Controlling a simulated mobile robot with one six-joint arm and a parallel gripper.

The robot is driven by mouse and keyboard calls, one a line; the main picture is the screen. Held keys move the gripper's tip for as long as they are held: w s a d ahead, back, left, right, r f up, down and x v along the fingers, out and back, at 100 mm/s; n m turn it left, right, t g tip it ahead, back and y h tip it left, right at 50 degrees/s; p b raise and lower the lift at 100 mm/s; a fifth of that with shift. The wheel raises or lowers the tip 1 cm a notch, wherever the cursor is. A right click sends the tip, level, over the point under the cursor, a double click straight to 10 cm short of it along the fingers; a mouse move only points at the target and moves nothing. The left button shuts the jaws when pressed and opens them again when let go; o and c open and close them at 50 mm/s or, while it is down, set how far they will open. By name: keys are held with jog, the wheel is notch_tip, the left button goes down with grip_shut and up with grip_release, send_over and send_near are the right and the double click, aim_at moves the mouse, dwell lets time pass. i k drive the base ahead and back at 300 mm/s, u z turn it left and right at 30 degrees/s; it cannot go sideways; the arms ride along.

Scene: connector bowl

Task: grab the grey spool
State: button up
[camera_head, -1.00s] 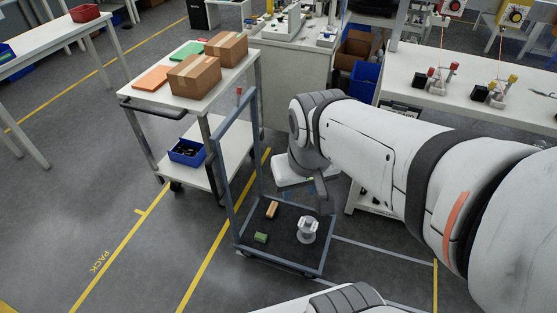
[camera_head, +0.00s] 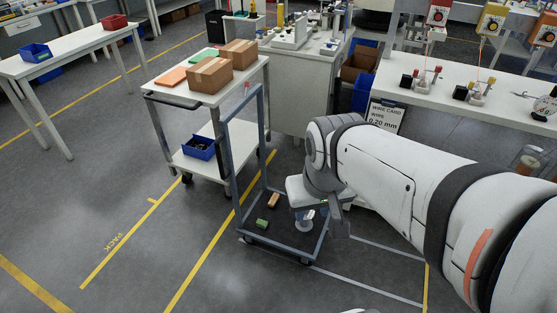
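The grey spool (camera_head: 304,223) stands on the dark deck of a low cart (camera_head: 276,242), near its right side. My arm comes in from the right and its wrist hangs over the cart. My gripper (camera_head: 337,224) points downward just right of the spool in the picture. The wrist hides the spool's upper part. I see no contact between gripper and spool, and the gap between the fingers is not clear.
A green block (camera_head: 262,224) and an orange-brown block (camera_head: 273,200) lie on the same deck. The cart's upright handle frame (camera_head: 232,170) rises at its left. A white trolley with boxes (camera_head: 205,90) stands behind left. A white workbench (camera_head: 450,85) is behind right. Floor at front left is clear.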

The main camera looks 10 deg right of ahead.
aim_at(306, 225)
jog(key=z, duration=0.15)
jog(key=i, duration=0.9)
jog(key=u, duration=0.1)
